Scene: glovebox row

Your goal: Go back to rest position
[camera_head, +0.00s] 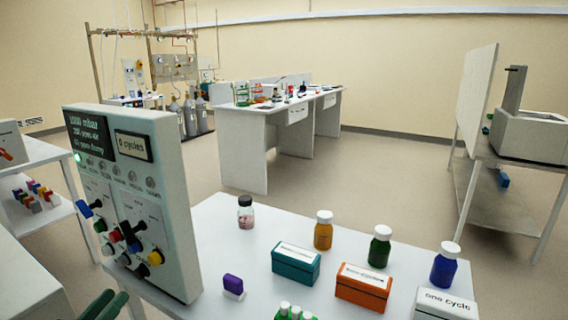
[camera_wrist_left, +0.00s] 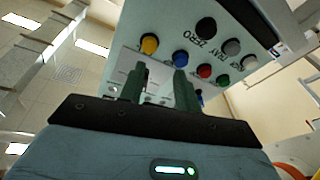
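My left gripper (camera_head: 106,304) shows at the bottom left edge of the head view, in front of the control panel (camera_head: 172,185). In the left wrist view its two dark green fingers (camera_wrist_left: 158,88) stand apart with nothing between them. The panel with its coloured buttons lies beyond the fingers there (camera_wrist_left: 228,52). In the head view the panel's display reads "0 cycles" and a green light is lit at its left edge. My right gripper is in neither view.
Open floor lies behind.

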